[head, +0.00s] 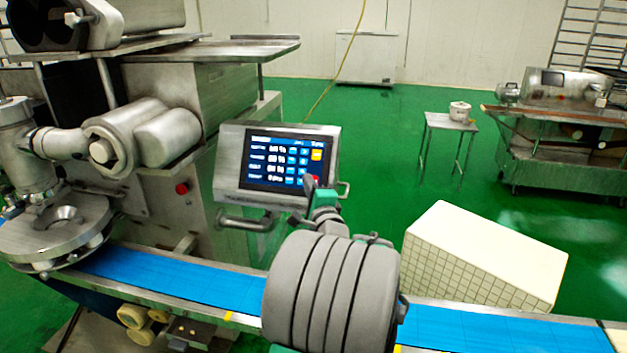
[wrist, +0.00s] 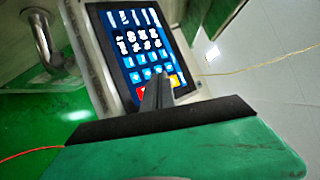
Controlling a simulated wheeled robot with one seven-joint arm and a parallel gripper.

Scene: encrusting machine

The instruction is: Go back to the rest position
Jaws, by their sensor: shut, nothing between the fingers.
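My gripper (head: 312,186) is in front of the lower right part of the machine's touch panel (head: 230,165) in the head view. Its fingers are shut with nothing between them. In the wrist view the shut fingers (wrist: 157,92) overlap the lower edge of the lit screen (wrist: 135,45), by a red key and an orange key. I cannot tell whether the fingertips touch the screen. My grey arm hides part of the belt in the head view.
A blue conveyor belt (head: 170,280) runs across the front, below the panel. The steel encrusting machine (head: 225,95) stands at the left. A white tiled block (head: 490,250) is behind the belt at the right. Green floor (head: 390,140) lies open beyond, with a small table (head: 450,122).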

